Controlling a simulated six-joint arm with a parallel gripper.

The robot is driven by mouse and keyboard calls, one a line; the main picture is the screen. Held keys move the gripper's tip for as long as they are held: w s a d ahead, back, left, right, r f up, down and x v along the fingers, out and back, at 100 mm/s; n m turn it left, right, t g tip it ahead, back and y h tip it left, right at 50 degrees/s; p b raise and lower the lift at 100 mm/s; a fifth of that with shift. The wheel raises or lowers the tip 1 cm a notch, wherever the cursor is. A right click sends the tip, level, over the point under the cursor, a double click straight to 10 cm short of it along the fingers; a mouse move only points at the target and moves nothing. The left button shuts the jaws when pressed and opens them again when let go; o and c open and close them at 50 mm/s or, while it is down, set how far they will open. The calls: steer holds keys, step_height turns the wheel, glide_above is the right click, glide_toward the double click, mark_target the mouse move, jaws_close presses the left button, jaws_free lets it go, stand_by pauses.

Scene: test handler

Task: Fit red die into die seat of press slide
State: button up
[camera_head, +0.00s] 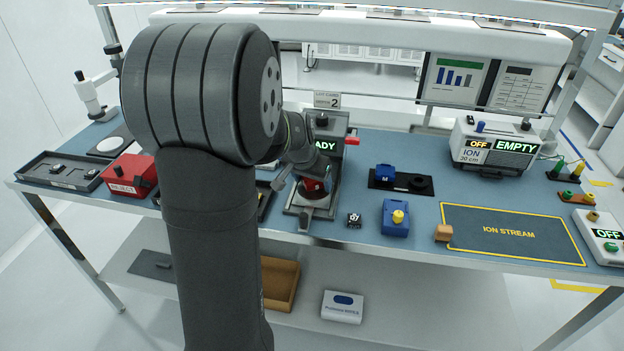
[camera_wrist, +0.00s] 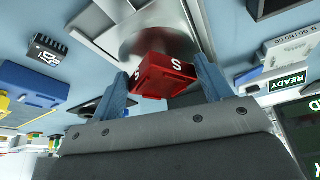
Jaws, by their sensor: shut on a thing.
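The red die (camera_head: 315,188), marked S, is between the fingers of my gripper (camera_head: 311,182), over the front of the press (camera_head: 323,150). In the wrist view my gripper (camera_wrist: 166,84) is shut on the red die (camera_wrist: 165,76), one blue-grey finger on each side. Beyond the die lies a round metal part (camera_wrist: 150,38) on the press slide (camera_wrist: 108,22), which looks like the die seat. The die appears at or just above it. I cannot tell whether it touches, and the die hides part of the round part. The press display reads READY (camera_wrist: 287,81).
A black holder (camera_head: 420,184) with a blue die (camera_head: 384,173) marked M stands to the right. In front are a small black block (camera_head: 354,220), a blue box with a yellow button (camera_head: 395,218) and a tan block (camera_head: 443,233). A red REJECT box (camera_head: 128,176) stands left.

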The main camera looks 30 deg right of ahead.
steer(key=shift+f, duration=0.35)
steer(key=shift+r, duration=0.1)
steer(key=shift+r, duration=0.3)
